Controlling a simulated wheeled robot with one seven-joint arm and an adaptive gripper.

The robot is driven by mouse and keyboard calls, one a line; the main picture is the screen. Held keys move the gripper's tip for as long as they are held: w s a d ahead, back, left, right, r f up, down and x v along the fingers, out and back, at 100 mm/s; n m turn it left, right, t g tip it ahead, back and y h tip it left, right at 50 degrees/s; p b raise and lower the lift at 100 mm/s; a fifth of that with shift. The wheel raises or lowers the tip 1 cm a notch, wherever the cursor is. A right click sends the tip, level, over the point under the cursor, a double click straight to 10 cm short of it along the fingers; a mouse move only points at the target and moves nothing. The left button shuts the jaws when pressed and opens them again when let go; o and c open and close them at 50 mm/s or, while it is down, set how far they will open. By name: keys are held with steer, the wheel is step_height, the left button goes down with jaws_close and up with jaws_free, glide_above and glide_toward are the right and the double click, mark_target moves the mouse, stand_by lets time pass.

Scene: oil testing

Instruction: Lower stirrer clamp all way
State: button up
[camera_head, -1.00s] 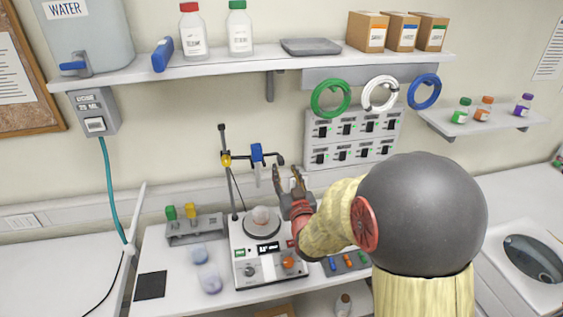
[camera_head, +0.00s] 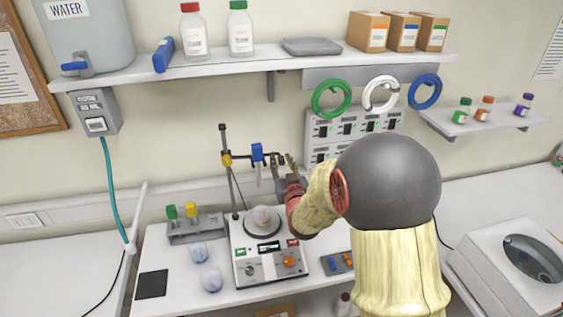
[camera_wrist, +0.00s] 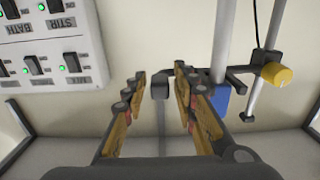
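The stirrer stand is a dark upright rod (camera_head: 229,178) rising behind the white hotplate stirrer (camera_head: 265,254). Its clamp, with a yellow knob (camera_head: 226,160) and a blue block (camera_head: 257,152), sits high on the rod and reaches right to a dark end piece (camera_head: 279,158). In the wrist view the yellow knob (camera_wrist: 277,75) and blue block (camera_wrist: 222,99) are right of my gripper (camera_wrist: 160,82). The clamp's dark end piece (camera_wrist: 161,90) shows between my open fingers; contact cannot be told. My gripper (camera_head: 282,164) is by the clamp's right end in the head view. A glass vessel (camera_head: 262,213) stands on the hotplate.
A wall switch panel (camera_head: 352,130) is behind my arm. A shelf (camera_head: 265,66) runs above.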

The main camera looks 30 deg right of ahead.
steer(key=c, duration=0.6)
jaws_close()
